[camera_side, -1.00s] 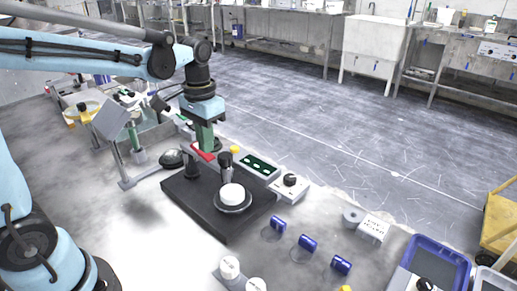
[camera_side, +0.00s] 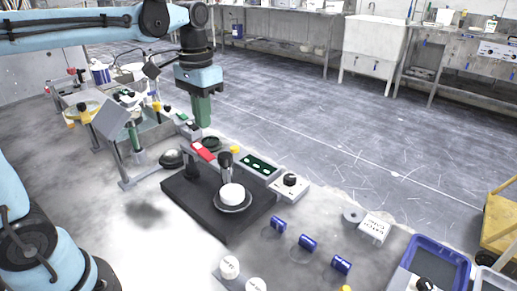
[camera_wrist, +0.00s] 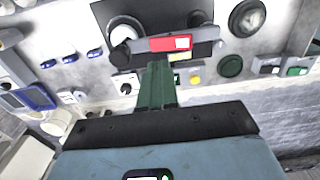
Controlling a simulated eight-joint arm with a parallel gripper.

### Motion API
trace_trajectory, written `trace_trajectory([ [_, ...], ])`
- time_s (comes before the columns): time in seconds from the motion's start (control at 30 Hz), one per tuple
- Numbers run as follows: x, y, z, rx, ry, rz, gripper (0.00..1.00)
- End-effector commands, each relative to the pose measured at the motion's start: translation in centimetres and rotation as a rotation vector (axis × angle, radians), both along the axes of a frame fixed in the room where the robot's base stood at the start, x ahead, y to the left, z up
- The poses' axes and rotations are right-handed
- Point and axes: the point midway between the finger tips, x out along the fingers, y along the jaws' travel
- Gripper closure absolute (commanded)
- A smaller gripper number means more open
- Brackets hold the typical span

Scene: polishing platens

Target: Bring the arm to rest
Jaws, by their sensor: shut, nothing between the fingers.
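My gripper (camera_side: 202,112) hangs from the arm above the back of the bench, its green fingers closed together and empty. It is raised clear of the polishing machine, whose black base (camera_side: 190,192) sits below it, with a white puck (camera_side: 232,191) on a dark round plate in front. In the wrist view my gripper (camera_wrist: 158,72) points toward the machine's red block (camera_wrist: 170,43), which also shows in the side view (camera_side: 203,151). I see no contact between the fingers and anything.
Several blue cylinders (camera_side: 307,242) lie at the front right. A blue tray (camera_side: 435,252) stands near the right edge. A tilted grey panel on a post (camera_side: 110,119) stands at the left. A control box with a knob (camera_side: 290,187) is right of the machine. Floor behind the bench is open.

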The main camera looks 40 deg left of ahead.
Motion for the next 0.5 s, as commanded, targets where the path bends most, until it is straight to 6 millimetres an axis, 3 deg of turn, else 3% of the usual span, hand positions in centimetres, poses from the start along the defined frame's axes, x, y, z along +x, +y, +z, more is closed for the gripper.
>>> trace_trajectory([
  [0.27,-0.1,-0.1,0.0,0.001,-0.006,0.000,1.00],
  [0.5,-2.0,-1.1,-1.1,0.012,-0.147,-0.002,1.00],
])
